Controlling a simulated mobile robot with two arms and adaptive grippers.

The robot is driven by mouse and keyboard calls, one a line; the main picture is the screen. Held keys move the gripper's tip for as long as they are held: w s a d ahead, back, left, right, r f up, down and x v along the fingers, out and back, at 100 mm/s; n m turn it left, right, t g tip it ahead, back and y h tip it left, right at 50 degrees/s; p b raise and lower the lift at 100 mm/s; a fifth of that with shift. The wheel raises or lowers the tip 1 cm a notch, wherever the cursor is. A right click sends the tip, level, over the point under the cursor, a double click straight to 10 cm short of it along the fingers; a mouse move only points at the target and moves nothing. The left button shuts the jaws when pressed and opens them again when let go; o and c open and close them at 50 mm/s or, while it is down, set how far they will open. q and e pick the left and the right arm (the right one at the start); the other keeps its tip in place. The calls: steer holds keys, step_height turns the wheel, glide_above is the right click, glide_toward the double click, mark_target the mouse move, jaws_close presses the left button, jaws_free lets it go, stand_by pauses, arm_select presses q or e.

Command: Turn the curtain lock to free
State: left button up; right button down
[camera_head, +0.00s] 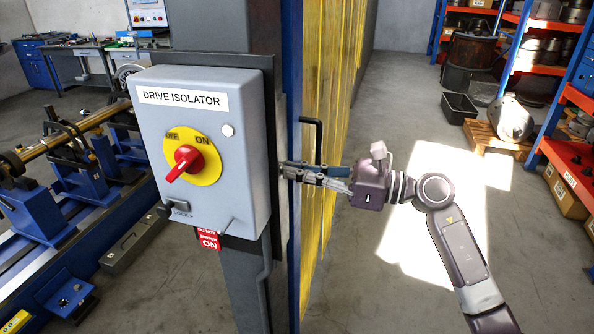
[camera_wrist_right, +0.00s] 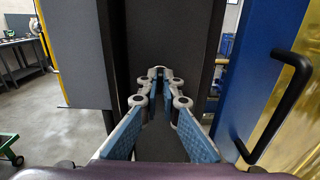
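My right gripper (camera_head: 287,171) reaches in from the right, level, with its fingertips at the dark post beside the isolator box. In the right wrist view its two blue-padded fingers (camera_wrist_right: 159,80) point forward, with a gap between them that narrows toward the tips. A small light grey shape shows at the tips. I cannot tell whether it is part of the fingers or a knob between them. I cannot make out the curtain lock in either view; the fingertips and box edge may hide it. The yellow curtain (camera_head: 331,80) hangs behind the blue frame. My left gripper is not in view.
The grey drive isolator box (camera_head: 246,160) has a red switch (camera_head: 184,163) on a yellow plate. A black handle (camera_head: 318,135) stands out near the gripper and shows in the right wrist view (camera_wrist_right: 283,110). Floor (camera_head: 400,130) is free to the right; shelves (camera_head: 573,100) stand beyond.

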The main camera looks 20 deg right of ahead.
steer(key=shift+w+d+f+m+p, duration=0.1)
steer(key=shift+m+p, duration=2.7)
steer(key=shift+m, duration=1.65)
steer(key=shift+w+f+m+p, duration=0.1)
steer(key=shift+m+p, duration=2.65)
steer(key=shift+m, duration=1.7)
steer(key=c, duration=2.2)
jaws_free()
steer(key=shift+o, duration=0.2)
steer(key=shift+s, duration=0.1)
steer(key=v, duration=1.2)
